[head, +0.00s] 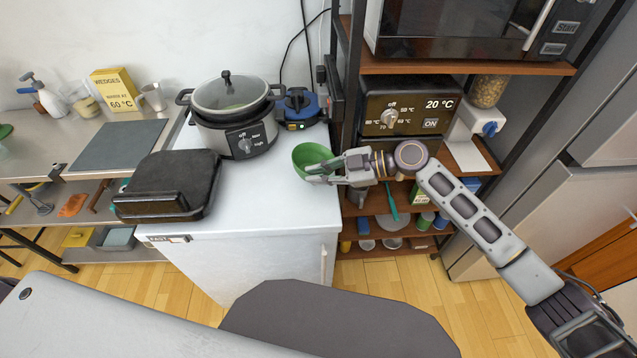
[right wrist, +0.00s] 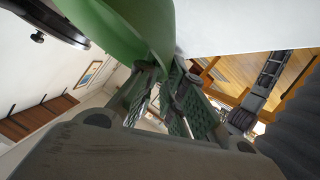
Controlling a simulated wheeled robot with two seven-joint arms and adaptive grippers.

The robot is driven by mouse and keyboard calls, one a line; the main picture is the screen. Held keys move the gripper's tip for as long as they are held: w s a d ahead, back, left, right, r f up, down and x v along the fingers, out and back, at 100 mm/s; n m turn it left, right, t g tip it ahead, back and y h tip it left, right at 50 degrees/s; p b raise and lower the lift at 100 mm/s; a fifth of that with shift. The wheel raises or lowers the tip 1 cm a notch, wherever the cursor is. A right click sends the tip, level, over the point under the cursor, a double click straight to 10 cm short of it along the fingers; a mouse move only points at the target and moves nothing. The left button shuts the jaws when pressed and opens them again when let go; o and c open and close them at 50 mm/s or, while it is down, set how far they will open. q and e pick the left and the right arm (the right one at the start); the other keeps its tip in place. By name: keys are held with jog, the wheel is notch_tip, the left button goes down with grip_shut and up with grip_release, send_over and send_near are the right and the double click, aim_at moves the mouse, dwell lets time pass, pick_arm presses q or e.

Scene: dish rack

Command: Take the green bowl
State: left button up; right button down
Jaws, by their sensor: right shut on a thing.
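The green bowl (head: 308,156) is at the right edge of the white counter top (head: 275,195) in the head view. My right gripper (head: 318,172) comes in from the right and is shut on the bowl's near right rim. In the right wrist view the green bowl (right wrist: 135,25) fills the upper left, with its rim between the fingers of my right gripper (right wrist: 165,75). The bowl looks tilted; whether it touches the counter is hard to tell. My left gripper does not show in either view.
A slow cooker (head: 236,115) stands left of the bowl, with a blue device (head: 299,108) behind. A black press-like appliance (head: 170,185) lies front left. A shelf rack (head: 455,64) with an oven (head: 405,110) rises at the right. The counter's front middle is clear.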

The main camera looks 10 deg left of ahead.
notch_tip(320, 180, up, 5)
jog(key=shift+f, duration=0.15)
jog(key=shift+r, duration=0.4)
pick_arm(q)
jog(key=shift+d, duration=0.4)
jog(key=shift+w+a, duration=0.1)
